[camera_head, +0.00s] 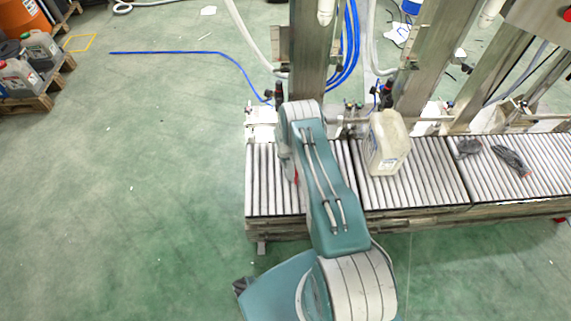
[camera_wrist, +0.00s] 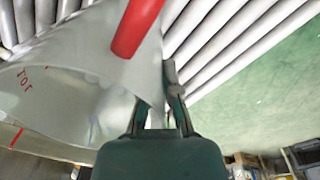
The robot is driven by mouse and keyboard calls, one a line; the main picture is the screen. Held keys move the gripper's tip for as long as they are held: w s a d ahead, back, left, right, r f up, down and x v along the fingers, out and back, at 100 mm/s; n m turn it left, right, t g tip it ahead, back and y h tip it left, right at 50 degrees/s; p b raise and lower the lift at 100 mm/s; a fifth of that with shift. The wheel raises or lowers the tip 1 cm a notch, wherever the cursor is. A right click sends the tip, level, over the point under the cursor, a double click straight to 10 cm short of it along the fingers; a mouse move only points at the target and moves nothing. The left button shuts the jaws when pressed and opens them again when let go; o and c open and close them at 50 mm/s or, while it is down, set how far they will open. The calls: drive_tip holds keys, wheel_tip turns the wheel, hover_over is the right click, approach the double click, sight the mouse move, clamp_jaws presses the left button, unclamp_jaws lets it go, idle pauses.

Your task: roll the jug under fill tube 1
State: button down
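A whitish translucent jug (camera_head: 387,145) stands upright on the roller conveyor, to the right of my arm in the head view. In the wrist view a large clear vessel with red lettering (camera_wrist: 60,100) fills the left side, with a red bar (camera_wrist: 137,25) across it. I cannot tell whether it is the same jug. My gripper (camera_wrist: 160,112) has its fingers at the vessel's right edge; whether they hold it is unclear. In the head view my arm hides the gripper. White tube ends (camera_head: 325,12) and (camera_head: 490,12) hang at the top; no number is readable.
The roller conveyor (camera_head: 430,180) runs left to right, with metal posts (camera_head: 308,50) behind it. Dark objects (camera_head: 510,158) lie on its right section. Pallets with canisters (camera_head: 22,75) stand far left. A blue hose (camera_head: 200,54) lies on the floor. The green floor at left is mostly clear.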

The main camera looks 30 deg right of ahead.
drive_tip(key=c, duration=0.7)
unclamp_jaws()
drive_tip(key=shift+s+f, duration=0.1)
drive_tip(key=shift+f, duration=0.05)
drive_tip(key=r, duration=1.2)
drive_tip(key=shift+a, duration=0.25)
